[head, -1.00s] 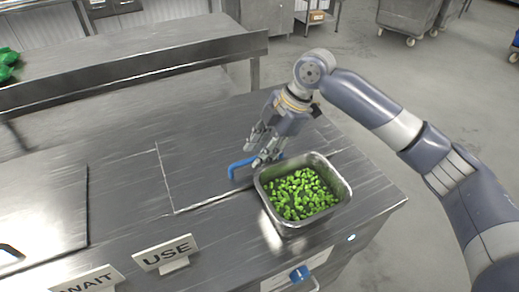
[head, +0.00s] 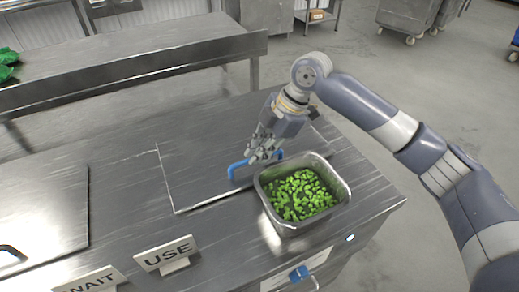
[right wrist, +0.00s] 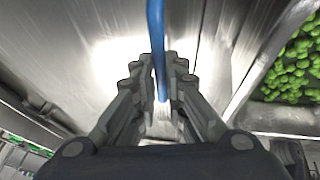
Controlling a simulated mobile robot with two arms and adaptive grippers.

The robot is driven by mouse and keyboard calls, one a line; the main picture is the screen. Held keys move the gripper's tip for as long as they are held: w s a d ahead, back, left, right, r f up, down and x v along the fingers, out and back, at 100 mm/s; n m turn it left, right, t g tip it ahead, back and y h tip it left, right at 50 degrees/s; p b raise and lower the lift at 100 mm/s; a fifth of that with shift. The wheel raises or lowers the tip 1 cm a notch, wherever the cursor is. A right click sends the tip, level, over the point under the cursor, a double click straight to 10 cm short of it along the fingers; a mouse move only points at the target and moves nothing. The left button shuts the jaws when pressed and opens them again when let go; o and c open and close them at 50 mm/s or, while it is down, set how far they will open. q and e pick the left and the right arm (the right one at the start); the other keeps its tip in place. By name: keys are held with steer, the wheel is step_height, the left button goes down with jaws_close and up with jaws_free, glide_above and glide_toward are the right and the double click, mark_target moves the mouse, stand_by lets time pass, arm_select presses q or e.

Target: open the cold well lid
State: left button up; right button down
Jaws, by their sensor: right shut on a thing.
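The lid with the blue handle (head: 238,172) is a flat steel panel (head: 190,170) set in the counter top, lying closed and flush. My right gripper (head: 262,156) is shut on the right part of the blue handle. In the right wrist view the blue handle (right wrist: 155,35) runs between the two fingers (right wrist: 160,85), which sit close on both sides of it. The fingers hide part of the handle. My left gripper is not in view.
A steel pan (head: 343,186) of green pieces (head: 300,195) stands on the counter right beside the lid and close to my right gripper. A second steel lid (head: 45,205) lies at the left.

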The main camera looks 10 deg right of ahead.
steer(key=shift+w+a+r+p, duration=0.15)
steer(key=shift+r+p, duration=0.2)
steer(key=shift+r, duration=0.2)
steer(key=shift+w+d+r+p, duration=0.1)
steer(key=shift+w+r+p, duration=0.05)
steer(key=shift+r+p, duration=0.3)
steer(key=w+a+r+p, duration=0.2)
steer(key=w+r+p, duration=0.4)
steer(key=r+p, duration=0.4)
steer(key=shift+w, duration=0.2)
